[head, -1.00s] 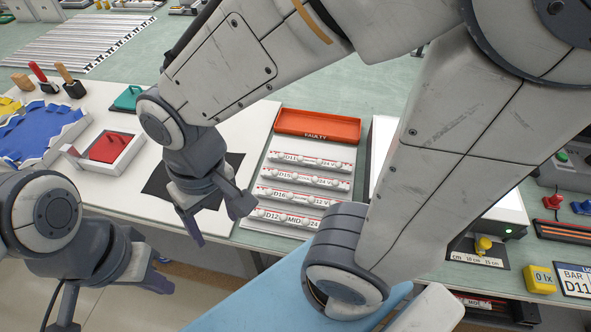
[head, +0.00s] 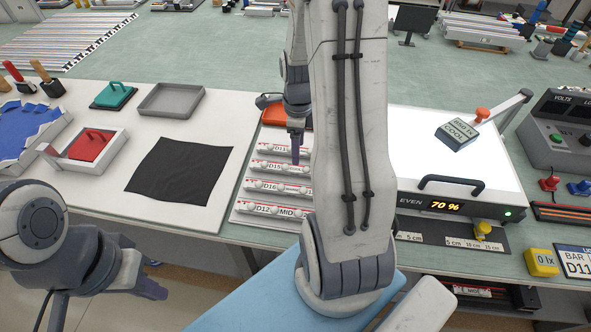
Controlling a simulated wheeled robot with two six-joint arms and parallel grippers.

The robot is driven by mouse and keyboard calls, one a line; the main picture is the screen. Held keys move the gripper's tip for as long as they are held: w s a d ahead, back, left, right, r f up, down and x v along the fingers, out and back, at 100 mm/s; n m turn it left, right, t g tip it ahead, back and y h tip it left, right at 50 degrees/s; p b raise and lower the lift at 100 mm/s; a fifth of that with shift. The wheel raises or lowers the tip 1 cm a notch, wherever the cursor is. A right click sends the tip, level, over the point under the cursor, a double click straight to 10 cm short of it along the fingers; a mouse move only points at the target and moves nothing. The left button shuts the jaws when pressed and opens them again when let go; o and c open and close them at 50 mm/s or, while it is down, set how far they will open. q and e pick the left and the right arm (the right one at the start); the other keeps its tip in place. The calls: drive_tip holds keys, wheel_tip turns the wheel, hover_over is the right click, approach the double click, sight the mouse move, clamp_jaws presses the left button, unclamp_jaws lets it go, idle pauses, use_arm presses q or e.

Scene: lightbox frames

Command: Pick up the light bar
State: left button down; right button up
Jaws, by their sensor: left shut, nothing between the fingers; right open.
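Several white light bars with red-edged labels lie in rows on a pale rack. From back to front they are a D11 bar (head: 275,149), a D15 bar (head: 272,167), a D16 bar (head: 270,186) and a D12 bar (head: 262,208). My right arm hides their right ends. My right gripper (head: 296,152) points down at the D11 bar, partly hidden by its own arm; whether it touches is unclear. It is open. My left gripper (head: 150,289) is shut and empty at the lower left, below the table's front edge.
An orange-red tray (head: 272,115) lies behind the rack. A lit white panel (head: 420,150) with a black handle stands at right. A black cloth (head: 180,170), grey tray (head: 170,100) and red block in a frame (head: 90,146) lie left. A card (head: 575,262) reads "BAR D11".

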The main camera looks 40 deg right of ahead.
sight(296, 171)
drive_tip(key=f, duration=0.5)
drive_tip(key=f+p, duration=0.1)
drive_tip(key=f, duration=0.1)
drive_tip(key=shift+w+a+f, duration=0.1)
drive_tip(key=shift+w+f, duration=0.05)
drive_tip(key=shift+w, duration=0.15)
drive_tip(key=shift+c, duration=0.3)
clamp_jaws()
